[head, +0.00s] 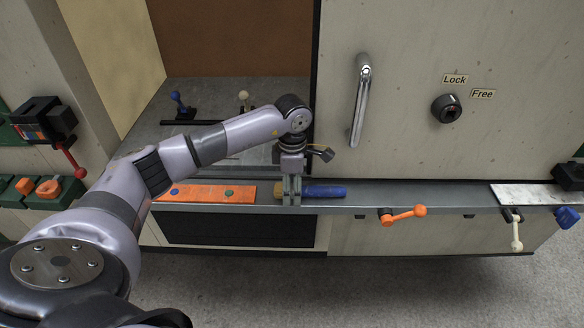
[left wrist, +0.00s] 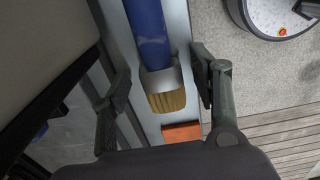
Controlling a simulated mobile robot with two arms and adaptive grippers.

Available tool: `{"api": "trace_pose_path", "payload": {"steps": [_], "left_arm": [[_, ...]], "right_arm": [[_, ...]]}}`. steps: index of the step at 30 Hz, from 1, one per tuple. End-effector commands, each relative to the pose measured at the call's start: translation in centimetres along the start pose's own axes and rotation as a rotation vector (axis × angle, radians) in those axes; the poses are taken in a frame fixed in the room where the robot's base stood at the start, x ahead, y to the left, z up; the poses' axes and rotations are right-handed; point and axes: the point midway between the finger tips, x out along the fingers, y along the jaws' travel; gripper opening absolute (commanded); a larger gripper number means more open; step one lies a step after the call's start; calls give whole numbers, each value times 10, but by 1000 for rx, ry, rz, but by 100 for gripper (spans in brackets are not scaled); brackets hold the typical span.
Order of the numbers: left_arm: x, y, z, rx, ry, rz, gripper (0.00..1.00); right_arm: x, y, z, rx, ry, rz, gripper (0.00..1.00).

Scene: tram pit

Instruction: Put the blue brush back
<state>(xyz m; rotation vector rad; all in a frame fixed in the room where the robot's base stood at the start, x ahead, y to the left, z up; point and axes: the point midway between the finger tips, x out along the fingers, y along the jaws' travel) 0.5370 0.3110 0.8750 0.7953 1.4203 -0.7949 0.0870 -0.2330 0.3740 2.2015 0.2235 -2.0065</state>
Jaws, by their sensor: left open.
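The blue brush (head: 325,191) lies on the narrow grey ledge (head: 435,197) in front of the cabinet. In the left wrist view its blue handle (left wrist: 146,25), silver collar and tan bristles show between my fingers. My left gripper (head: 291,197) is above the brush around its bristle and collar end, pointing down. It is open, with its fingers (left wrist: 160,95) on both sides of the brush and gaps visible. In the head view the gripper hides part of the brush. My right gripper is not in view.
An orange strip (head: 208,194) with coloured discs lies left of the brush on the ledge. A door with a chrome handle (head: 361,98) rises behind the ledge. An orange lever (head: 403,215) sticks out at its front. Levers stand in the recess behind my arm.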

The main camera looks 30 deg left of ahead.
Motion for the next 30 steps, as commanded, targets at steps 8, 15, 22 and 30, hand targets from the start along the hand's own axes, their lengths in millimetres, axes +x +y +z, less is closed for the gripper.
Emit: {"api": "trace_pose_path", "payload": {"steps": [8,15,22,30], "left_arm": [[-48,4,-1,-1,-3,7,56],[-111,4,-1,0,-4,5,56],[-157,4,-2,1,-2,3,56],[-174,3,-2,0,1,-1,56]], "right_arm": [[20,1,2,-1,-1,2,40],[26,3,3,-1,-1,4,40],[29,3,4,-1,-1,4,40],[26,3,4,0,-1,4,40]]}}
